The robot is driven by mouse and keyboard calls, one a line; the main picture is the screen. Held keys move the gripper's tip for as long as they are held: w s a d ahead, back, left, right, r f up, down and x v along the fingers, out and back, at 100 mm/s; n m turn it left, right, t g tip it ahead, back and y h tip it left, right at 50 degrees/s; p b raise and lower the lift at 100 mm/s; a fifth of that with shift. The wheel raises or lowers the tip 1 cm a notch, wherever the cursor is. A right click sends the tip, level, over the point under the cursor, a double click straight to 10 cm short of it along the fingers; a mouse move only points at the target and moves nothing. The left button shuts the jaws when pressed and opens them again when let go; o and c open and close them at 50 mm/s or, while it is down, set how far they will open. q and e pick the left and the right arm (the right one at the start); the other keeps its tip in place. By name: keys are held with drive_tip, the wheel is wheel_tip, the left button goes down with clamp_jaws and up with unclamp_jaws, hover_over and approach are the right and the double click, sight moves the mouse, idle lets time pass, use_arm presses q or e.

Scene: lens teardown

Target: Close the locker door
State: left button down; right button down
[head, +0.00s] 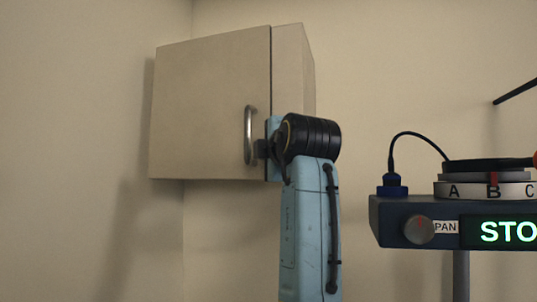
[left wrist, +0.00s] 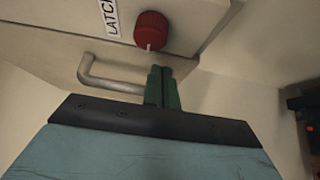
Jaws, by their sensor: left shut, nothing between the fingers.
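The beige locker (head: 293,75) hangs on the wall in the head view. Its door (head: 205,100) looks flush or nearly so, with a thin dark seam along its right edge; I cannot tell whether it is fully shut. The metal handle (head: 249,135) also shows in the left wrist view (left wrist: 105,75). A red knob (left wrist: 151,29) beside a LATCH label (left wrist: 109,15) shows in the wrist view only. My left gripper (head: 261,149) is shut and empty, close to the handle's right side; its green fingertips (left wrist: 162,72) are just below the knob. Contact is unclear. My right gripper is out of view.
A dark blue device (head: 390,222) with a PAN knob (head: 419,229), a lit display (head: 505,232) and a lettered dial (head: 460,190) stands on a post at the right. A black cable rises from it. The wall left of the locker is clear.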

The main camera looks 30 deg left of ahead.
use_arm(q)
drive_tip(key=b+v, duration=0.4)
drive_tip(key=v, duration=0.9)
drive_tip(key=shift+s+d, duration=0.1)
drive_tip(key=shift+s, duration=0.05)
